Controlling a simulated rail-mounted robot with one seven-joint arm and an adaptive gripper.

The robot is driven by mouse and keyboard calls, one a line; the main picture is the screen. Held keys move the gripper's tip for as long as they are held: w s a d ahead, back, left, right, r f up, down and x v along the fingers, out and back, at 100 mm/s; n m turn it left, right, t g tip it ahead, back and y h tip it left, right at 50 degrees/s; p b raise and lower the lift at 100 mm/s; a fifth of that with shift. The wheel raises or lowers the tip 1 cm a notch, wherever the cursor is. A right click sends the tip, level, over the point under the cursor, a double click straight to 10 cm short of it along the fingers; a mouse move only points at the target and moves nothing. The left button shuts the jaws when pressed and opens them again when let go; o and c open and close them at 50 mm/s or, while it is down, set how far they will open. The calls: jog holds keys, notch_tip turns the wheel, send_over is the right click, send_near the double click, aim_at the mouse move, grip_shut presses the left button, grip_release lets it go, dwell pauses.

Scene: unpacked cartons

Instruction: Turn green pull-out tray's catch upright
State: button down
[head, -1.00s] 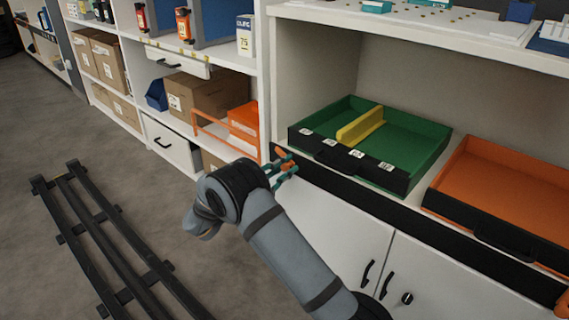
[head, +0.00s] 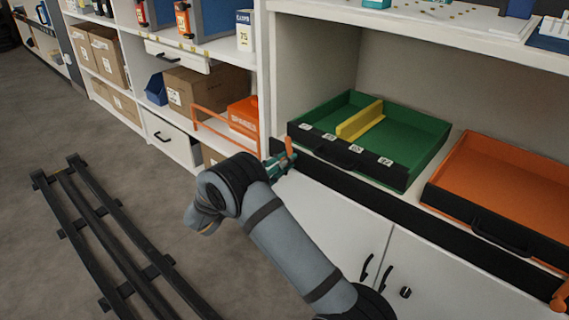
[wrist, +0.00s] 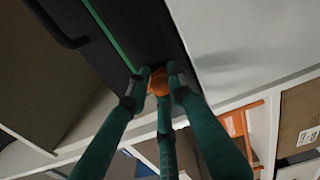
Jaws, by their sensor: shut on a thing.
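The green pull-out tray (head: 413,128) sits on the cabinet shelf, with a black front, a handle and white labels. Its orange catch (head: 290,146) is at the left end of the black rail below the tray, and its visible part points nearly straight up in the head view. My gripper (head: 281,162) is at the catch with its teal fingers closed on it. In the wrist view the catch (wrist: 158,83) shows as an orange piece between the fingertips. The fingers hide part of it.
An orange pull-out tray (head: 515,176) is to the right, with its own orange catch (head: 561,297) at the lower right edge. A yellow divider (head: 360,121) stands in the green tray. Open shelves with cartons (head: 208,94) and an orange rail are to the left.

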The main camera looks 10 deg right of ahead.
jog(key=shift+s+d+f+m+b, duration=0.1)
jog(key=shift+d+m+b, duration=0.1)
jog(key=shift+m, duration=0.55)
jog(key=shift+s+d+f+m+b, duration=0.1)
jog(key=shift+m+b, duration=0.1)
jog(key=shift+m, duration=0.55)
jog(key=c, duration=1.6)
grip_release()
jog(key=shift+a+r, duration=0.1)
jog(key=shift+r, duration=0.05)
jog(key=shift+w, duration=0.1)
jog(key=shift+a, duration=0.2)
jog(key=v, duration=1.1)
jog(key=shift+s+a, duration=0.25)
jog(key=shift+s, duration=0.05)
jog(key=shift+w+d, duration=0.1)
